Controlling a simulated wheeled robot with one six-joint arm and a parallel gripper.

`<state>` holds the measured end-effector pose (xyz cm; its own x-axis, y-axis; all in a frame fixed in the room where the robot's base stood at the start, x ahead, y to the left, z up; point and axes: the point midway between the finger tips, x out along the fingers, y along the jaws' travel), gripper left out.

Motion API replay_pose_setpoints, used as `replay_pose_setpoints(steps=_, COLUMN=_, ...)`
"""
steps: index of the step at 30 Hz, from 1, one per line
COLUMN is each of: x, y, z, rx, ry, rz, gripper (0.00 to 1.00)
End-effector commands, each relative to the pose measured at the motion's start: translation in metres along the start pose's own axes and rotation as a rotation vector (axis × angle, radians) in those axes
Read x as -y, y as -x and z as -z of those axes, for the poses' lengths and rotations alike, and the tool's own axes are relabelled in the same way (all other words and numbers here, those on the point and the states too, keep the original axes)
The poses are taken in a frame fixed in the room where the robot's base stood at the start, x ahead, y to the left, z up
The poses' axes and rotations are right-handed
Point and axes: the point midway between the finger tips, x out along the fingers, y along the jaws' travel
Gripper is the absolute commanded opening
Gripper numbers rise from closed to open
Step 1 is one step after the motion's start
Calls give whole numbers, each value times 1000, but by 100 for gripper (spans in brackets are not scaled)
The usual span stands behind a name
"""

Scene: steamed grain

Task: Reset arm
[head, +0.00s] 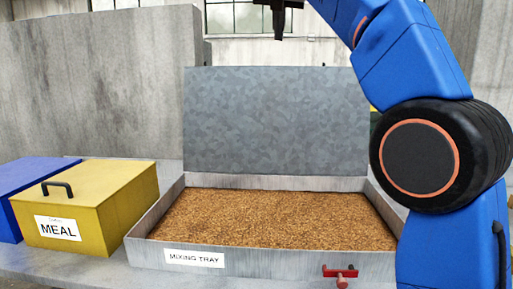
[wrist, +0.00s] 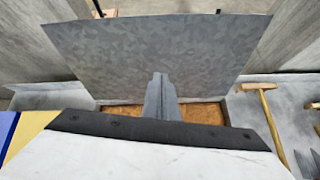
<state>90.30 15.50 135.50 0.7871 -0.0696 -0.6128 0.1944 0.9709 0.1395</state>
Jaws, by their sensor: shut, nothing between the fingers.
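My gripper (head: 279,30) is at the top of the head view, high above the open mixing tray (head: 270,262); only its dark lower end shows there. In the wrist view the gripper's two grey fingers (wrist: 160,97) are together, with nothing between them. The tray is full of brown grain (head: 265,218). Its grey metal lid (head: 275,120) stands upright at the back edge; it also shows in the wrist view (wrist: 150,50). A red latch (head: 341,272) is on the tray's front wall. My blue arm hides the tray's right front corner.
A closed yellow MEAL box (head: 115,190) with a black handle stands left of the tray, with a blue box (head: 20,185) beyond it. A wooden-handled tool (wrist: 266,112) lies to the right in the wrist view. Concrete walls (head: 90,90) rise behind.

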Motion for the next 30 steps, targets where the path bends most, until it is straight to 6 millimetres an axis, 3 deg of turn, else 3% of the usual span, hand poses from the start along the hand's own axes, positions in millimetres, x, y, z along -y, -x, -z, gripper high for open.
replay_pose_setpoints(steps=8, x=39, y=-4, z=22, rx=-41, ry=-224, rz=21, gripper=0)
replay_pose_setpoints(steps=14, x=89, y=-10, z=62, rx=-89, ry=-518, rz=59, gripper=0)
replay_pose_setpoints(steps=23, x=171, y=-20, z=159, rx=-152, ry=-1039, rz=152, gripper=0)
replay_pose_setpoints(steps=30, x=234, y=-28, z=261, rx=-180, ry=-1473, rz=259, gripper=0)
